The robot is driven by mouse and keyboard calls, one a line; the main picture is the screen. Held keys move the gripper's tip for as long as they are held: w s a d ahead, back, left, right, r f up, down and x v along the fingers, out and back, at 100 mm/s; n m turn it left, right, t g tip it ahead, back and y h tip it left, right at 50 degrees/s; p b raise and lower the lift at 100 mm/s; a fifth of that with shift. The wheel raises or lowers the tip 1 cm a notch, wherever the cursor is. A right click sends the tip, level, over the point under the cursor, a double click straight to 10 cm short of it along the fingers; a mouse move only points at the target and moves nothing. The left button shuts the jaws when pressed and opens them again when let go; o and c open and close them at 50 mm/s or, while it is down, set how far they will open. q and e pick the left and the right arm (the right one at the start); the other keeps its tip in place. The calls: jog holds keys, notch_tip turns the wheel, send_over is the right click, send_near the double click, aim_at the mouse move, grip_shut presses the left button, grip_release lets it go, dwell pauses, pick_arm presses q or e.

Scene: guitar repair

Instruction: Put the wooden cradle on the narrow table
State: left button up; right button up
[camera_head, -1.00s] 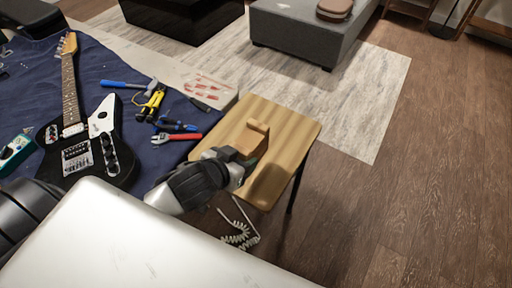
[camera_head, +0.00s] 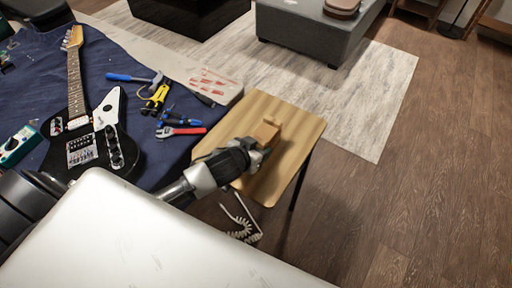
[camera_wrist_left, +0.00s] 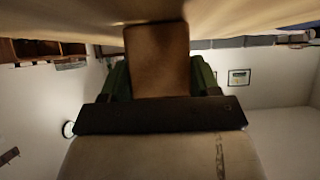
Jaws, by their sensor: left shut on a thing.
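The wooden cradle (camera_head: 267,131) is a small brown block with a raised end. It is over the narrow table (camera_head: 302,120), a light striped wooden top on dark legs. My left gripper (camera_head: 257,148) comes in from the left, shut on the cradle. In the left wrist view the cradle (camera_wrist_left: 158,58) sits between the green fingers, and the pale table surface (camera_wrist_left: 235,18) runs along the top of the picture, close to it. I cannot tell whether the cradle touches the tabletop. My right gripper is not in view.
A coiled cable (camera_head: 243,232) hangs below the table's front edge. The tabletop's right side is clear.

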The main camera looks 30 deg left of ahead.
pick_arm(q)
jog(key=o, duration=0.9)
jog(key=shift+f, duration=0.1)
jog(key=v, duration=1.2)
jog(key=shift+s, duration=0.1)
